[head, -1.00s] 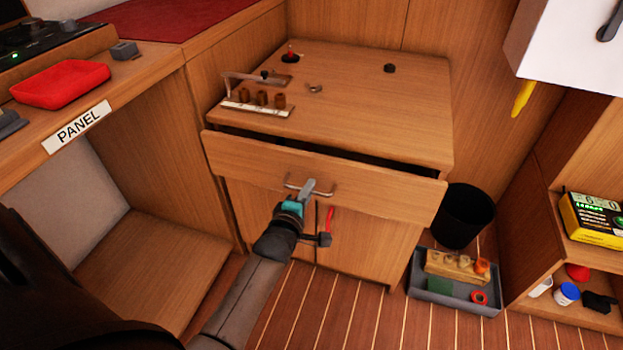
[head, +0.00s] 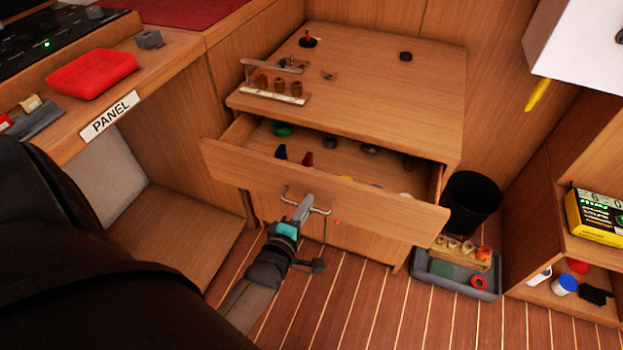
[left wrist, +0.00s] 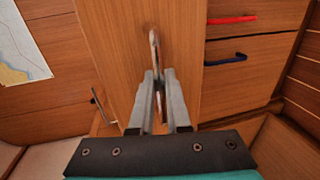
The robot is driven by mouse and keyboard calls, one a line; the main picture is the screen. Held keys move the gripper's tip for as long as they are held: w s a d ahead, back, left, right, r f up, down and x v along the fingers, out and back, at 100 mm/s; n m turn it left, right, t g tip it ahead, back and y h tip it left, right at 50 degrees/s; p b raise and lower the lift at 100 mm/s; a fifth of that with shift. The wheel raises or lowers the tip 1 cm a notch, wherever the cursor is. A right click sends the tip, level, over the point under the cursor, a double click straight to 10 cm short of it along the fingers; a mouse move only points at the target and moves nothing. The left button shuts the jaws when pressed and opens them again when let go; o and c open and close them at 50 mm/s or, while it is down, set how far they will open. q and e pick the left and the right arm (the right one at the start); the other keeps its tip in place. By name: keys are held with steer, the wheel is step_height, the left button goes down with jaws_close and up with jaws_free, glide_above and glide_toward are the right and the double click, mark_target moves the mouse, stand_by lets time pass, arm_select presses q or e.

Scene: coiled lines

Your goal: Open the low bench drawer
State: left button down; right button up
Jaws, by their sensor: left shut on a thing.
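The low bench drawer (head: 385,208) is pulled partly out of the wooden bench (head: 390,105). Small items lie inside, among them a green one (head: 282,130), a blue one (head: 281,152) and a red one (head: 307,158). My left gripper (head: 303,208) is shut on the metal bar handle (head: 320,211) on the drawer front. In the left wrist view, the fingers (left wrist: 161,95) close around the handle (left wrist: 154,50). The right gripper is not in view.
A grey tray (head: 425,283) with a wooden block and rings sits on the floor at right, beside a black bin (head: 470,203). A shelf (head: 590,245) stands further right. A red tray (head: 92,73) is on the panel counter at left. Striped floor lies clear in front.

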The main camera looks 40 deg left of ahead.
arm_select(q)
steer(key=f+p+v, duration=0.1)
steer(key=p+v, duration=0.1)
steer(key=v, duration=0.6)
steer(key=f+p+v, duration=0.2)
steer(key=v, duration=0.7)
steer(key=shift+s+f+p, duration=0.2)
steer(key=shift+s+p, duration=0.15)
steer(key=shift+s, duration=0.2)
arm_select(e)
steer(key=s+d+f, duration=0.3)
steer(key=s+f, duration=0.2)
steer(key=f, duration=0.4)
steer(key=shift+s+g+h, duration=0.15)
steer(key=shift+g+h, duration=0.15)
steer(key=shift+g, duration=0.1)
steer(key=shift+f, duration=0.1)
arm_select(q)
steer(key=c, duration=1.2)
jaws_free()
steer(key=shift+o, duration=0.2)
steer(key=p+v, duration=0.2)
steer(key=v, duration=1.3)
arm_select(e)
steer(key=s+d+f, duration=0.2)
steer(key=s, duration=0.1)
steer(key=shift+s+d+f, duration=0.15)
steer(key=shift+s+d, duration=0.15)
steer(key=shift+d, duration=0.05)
